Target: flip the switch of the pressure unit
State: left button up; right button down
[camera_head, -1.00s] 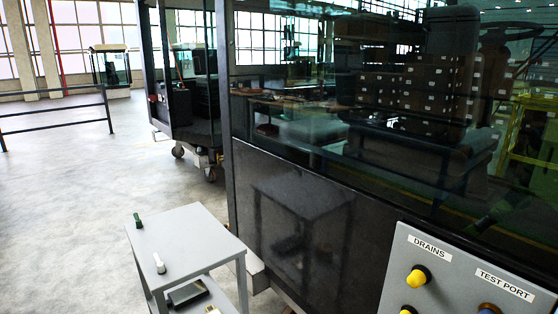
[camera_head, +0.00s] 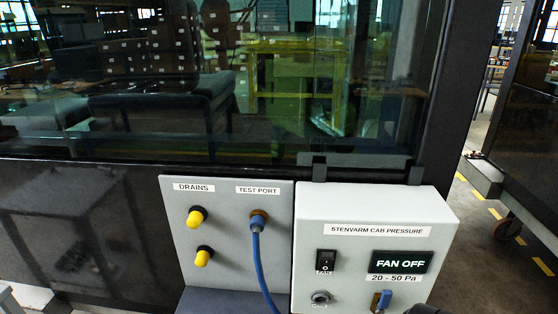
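The pressure unit (camera_head: 376,212) is a light grey box labelled "STENVARM CAB PRESSURE", hung at the lower edge of the dark cab window. Its black rocker switch (camera_head: 326,261) is on the left of the front face, with a small label under it. A dark display (camera_head: 401,262) to the right of the switch reads "FAN OFF", with "20 - 50 Pa" beneath. A round metal port (camera_head: 320,297) is below the switch, and a blue fitting (camera_head: 381,300) is at the lower middle.
A grey panel (camera_head: 180,240) left of the unit has two yellow-capped drains (camera_head: 197,217) and a test port with a blue hose (camera_head: 261,262) running down. Floor shows at the right, with another wheeled cab (camera_head: 527,130). A grey surface corner (camera_head: 14,302) shows at lower left.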

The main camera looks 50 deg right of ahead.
aim_at(326, 263)
jog(key=z, duration=2.05)
